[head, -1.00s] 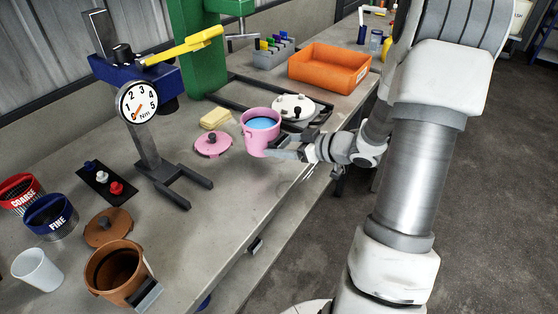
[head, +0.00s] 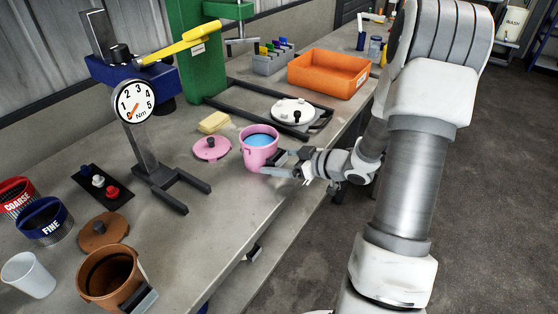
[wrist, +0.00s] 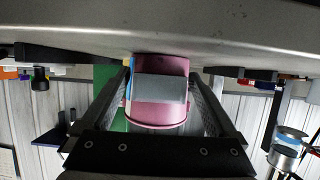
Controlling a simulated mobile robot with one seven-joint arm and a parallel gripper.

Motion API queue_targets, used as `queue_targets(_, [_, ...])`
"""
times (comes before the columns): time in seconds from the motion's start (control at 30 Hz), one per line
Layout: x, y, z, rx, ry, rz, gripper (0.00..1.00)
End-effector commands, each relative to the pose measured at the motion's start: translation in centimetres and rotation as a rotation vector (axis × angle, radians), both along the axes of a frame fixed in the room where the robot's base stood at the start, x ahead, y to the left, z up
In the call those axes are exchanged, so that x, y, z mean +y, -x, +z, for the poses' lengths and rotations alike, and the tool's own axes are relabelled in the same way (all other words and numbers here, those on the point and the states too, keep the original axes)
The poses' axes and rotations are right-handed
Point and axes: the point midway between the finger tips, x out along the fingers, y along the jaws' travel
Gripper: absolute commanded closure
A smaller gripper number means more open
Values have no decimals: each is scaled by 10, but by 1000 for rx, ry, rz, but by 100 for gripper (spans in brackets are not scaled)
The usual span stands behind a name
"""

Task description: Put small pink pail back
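The small pink pail (head: 259,152) is upright, with blue liquid inside, low over or on the bench, right of its pink lid (head: 211,149). I cannot tell whether its base touches the bench. My gripper (head: 277,164) reaches in from the right, its fingers level with the pail's side. In the wrist view, the pail (wrist: 158,114) and its grey handle block (wrist: 160,89) sit between the fingers of my gripper (wrist: 160,85). The fingers lie close along the handle's sides, seemingly shut on it; the exact contact is hard to see.
A yellow sponge (head: 214,122) lies behind the pink lid. A dark frame with a white lid (head: 292,109) and an orange tray (head: 328,74) are farther back. A gauge stand (head: 135,101) stands left. A brown pail (head: 110,276) is at the front; bare bench lies between.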

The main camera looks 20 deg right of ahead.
Motion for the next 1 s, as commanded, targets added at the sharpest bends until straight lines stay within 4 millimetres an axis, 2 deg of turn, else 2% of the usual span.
queue_targets(0.37, [-3,3,7,0,1,-2,0])
queue_targets(0.47, [-11,14,14,-1,1,-3,0])
queue_targets(0.8, [-47,70,42,0,1,-4,0])
queue_targets(1.0, [-59,89,49,0,1,-2,0])
